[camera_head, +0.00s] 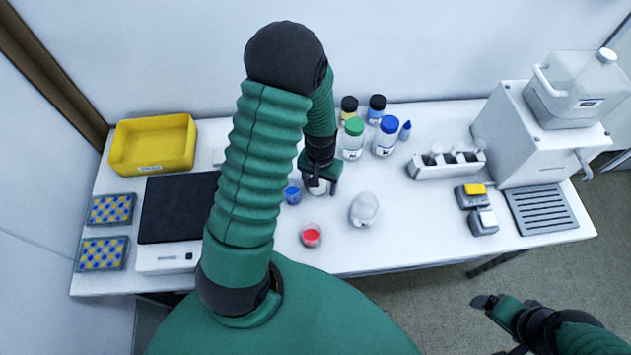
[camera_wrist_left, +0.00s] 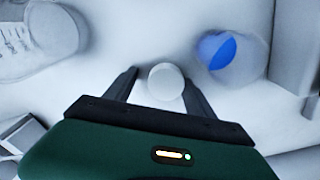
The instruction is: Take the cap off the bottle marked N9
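My left gripper (camera_head: 320,186) points down over the middle of the table. In the left wrist view its two fingers (camera_wrist_left: 160,76) stand apart on either side of a round white cap (camera_wrist_left: 166,82). A gap shows at the left finger; the right finger is very close to the cap, and I cannot tell if it touches. In the head view the white item (camera_head: 317,189) is mostly hidden by the gripper. No N9 marking is readable in either view. My right gripper (camera_head: 486,301) hangs at the lower right, off the table; its fingers are too small to judge.
A blue container (camera_head: 292,194) stands close left of the gripper, a red-topped one (camera_head: 311,235) in front, and a pale rounded vessel (camera_head: 363,210) to the right. Behind are green-capped (camera_head: 353,139) and blue-capped (camera_head: 386,136) bottles. A black-topped device (camera_head: 178,208) lies left.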

